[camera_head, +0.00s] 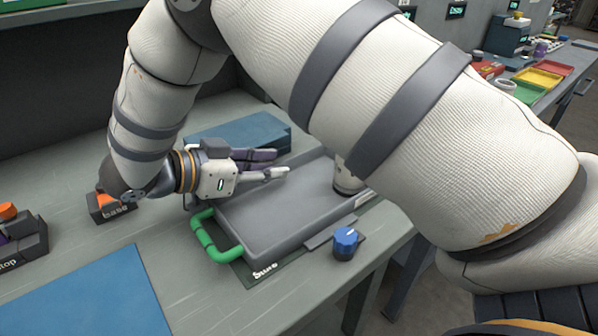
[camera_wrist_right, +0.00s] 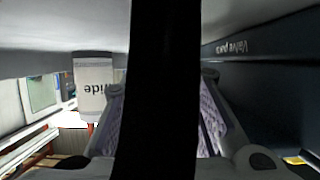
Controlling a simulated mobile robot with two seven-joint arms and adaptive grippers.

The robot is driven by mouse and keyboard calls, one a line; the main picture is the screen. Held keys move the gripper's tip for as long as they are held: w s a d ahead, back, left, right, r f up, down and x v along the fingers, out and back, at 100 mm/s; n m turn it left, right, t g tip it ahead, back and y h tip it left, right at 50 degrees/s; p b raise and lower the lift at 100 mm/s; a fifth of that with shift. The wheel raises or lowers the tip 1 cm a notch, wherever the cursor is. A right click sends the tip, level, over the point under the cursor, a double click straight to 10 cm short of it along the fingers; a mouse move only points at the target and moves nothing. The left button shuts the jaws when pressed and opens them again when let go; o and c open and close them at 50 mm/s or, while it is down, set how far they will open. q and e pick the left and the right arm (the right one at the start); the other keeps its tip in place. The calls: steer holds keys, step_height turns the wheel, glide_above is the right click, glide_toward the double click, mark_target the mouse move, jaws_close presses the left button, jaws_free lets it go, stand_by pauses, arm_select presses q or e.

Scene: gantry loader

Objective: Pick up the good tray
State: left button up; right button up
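A grey, shallow tray (camera_head: 292,208) lies on the bench in the head view, with a green handle (camera_head: 208,238) at its left end. Its right part is hidden behind my right arm. I cannot read any mark on it that says it is good. My right gripper (camera_head: 278,163) is over the tray's far left part, fingers pointing right and spread apart, with nothing seen between them. I cannot tell whether it touches the tray. In the right wrist view, its purple-padded fingers (camera_wrist_right: 162,118) stand on both sides of a black bar that hides the middle. My left gripper is not in view.
A blue knob (camera_head: 345,243) stands at the tray's near right side. A blue-grey block (camera_head: 238,131) is behind the tray. Coloured trays (camera_head: 540,77) stand far right.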

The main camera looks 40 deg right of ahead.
jaws_close()
steer(key=shift+r, duration=0.1)
steer(key=shift+r, duration=0.1)
